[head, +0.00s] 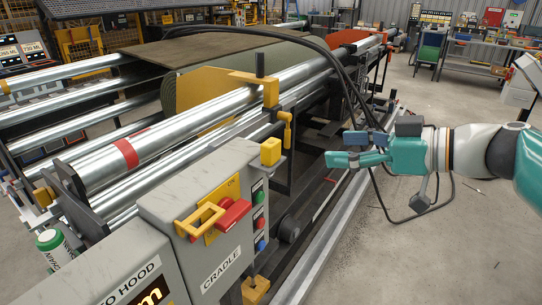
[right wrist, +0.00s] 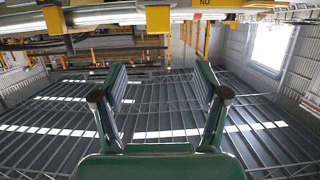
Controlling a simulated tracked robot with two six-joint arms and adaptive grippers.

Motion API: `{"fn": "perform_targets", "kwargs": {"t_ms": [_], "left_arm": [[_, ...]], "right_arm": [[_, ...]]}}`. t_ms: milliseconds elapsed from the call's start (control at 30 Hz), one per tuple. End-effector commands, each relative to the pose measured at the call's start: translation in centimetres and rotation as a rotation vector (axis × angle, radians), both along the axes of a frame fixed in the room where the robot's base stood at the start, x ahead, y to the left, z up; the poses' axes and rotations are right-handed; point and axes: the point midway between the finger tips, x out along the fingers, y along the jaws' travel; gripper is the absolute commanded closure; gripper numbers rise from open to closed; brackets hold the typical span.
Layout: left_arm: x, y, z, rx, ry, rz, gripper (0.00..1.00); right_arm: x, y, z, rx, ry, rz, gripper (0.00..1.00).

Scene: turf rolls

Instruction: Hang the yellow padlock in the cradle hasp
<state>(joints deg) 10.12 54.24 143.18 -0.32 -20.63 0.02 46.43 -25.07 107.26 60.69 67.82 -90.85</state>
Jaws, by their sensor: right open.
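The grey cradle box (head: 222,258), lettered CRADLE, stands in the head view's lower middle. On its face is a yellow hasp-like bracket (head: 192,224) beside a red switch handle (head: 235,212) on a yellow plate. A small yellow block (head: 271,152) sits at the box's back top corner; it may be the padlock, but no shackle is clear. My right gripper (head: 343,149) is open and apart from it, to its right, with its fingers pointing left. The right wrist view shows the fingers (right wrist: 160,85) spread with nothing between them. My left gripper is not in view.
Long steel rollers (head: 130,155) and a turf roll (head: 205,82) fill the left and middle. A yellow hooked part (head: 287,132) and black cables hang near the gripper. A green-and-white can (head: 52,248) stands lower left. The floor (head: 440,262) at right is mostly clear.

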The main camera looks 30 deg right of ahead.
Motion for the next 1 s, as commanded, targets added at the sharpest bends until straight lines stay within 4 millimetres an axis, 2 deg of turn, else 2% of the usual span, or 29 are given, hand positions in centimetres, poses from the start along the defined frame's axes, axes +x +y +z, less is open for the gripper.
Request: {"fn": "perform_targets", "kwargs": {"t_ms": [433, 533, 767, 1000], "left_arm": [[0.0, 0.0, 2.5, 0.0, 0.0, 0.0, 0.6], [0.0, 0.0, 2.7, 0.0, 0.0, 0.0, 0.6], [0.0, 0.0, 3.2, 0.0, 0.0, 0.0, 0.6], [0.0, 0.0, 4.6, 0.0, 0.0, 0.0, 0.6]], "right_arm": [[7.7, 3.3, -2.5, 0.006, 0.008, 0.007, 0.27], [8.8, 3.7, -2.9, 0.005, 0.006, 0.004, 0.27], [10.0, 4.1, -3.3, 0.003, 0.008, 0.003, 0.27], [12.9, 5.2, -4.2, 0.005, 0.01, 0.005, 0.27]]}}
